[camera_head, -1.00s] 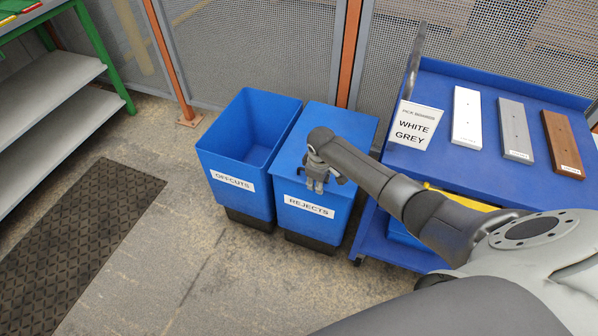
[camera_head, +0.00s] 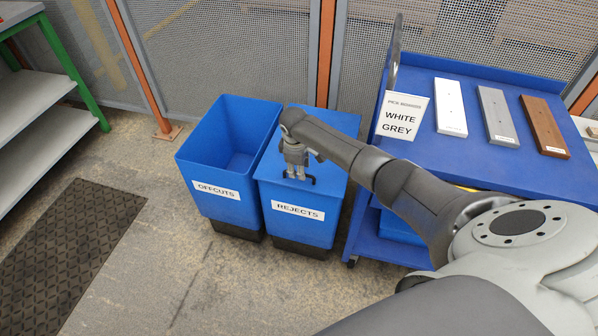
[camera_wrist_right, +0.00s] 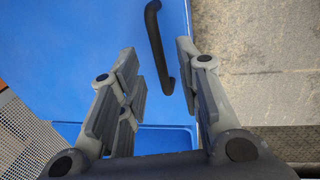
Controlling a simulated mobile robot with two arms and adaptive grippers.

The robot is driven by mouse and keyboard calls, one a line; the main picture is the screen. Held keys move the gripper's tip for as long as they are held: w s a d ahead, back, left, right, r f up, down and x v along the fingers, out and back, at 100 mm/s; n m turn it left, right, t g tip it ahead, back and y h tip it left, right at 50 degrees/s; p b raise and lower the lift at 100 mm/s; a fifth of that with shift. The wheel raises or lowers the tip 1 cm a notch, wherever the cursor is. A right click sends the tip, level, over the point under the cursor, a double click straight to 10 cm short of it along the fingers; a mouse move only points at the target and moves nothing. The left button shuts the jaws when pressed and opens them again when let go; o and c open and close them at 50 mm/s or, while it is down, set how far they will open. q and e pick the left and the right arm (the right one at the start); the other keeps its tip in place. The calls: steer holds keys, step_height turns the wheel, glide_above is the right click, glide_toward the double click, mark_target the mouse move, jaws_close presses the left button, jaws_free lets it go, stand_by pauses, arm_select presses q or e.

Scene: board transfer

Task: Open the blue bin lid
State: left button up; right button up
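The blue bin marked REJECTS (camera_head: 297,225) stands upright with its flat blue lid (camera_head: 335,170) shut. A black bar handle (camera_head: 313,181) sits near the lid's front edge. My right gripper (camera_head: 295,177) points down over the front of the lid at the handle. In the right wrist view, the gripper (camera_wrist_right: 157,58) is open, and the handle (camera_wrist_right: 156,42) runs between its two fingers without clear contact. I cannot tell how far down the fingers reach beside the bar. The lid (camera_wrist_right: 60,40) fills much of that view. My left gripper is not in view.
An open, empty blue bin marked OFFCUTS (camera_head: 216,200) stands close on the left. A blue cart (camera_head: 470,165) with white, grey and brown boards stands on the right. Mesh fencing (camera_head: 225,50) is behind. The floor (camera_head: 150,270) in front is clear.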

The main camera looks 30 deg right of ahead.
steer(key=shift+w+d+f, duration=0.15)
steer(key=shift+f, duration=0.9)
jaws_close()
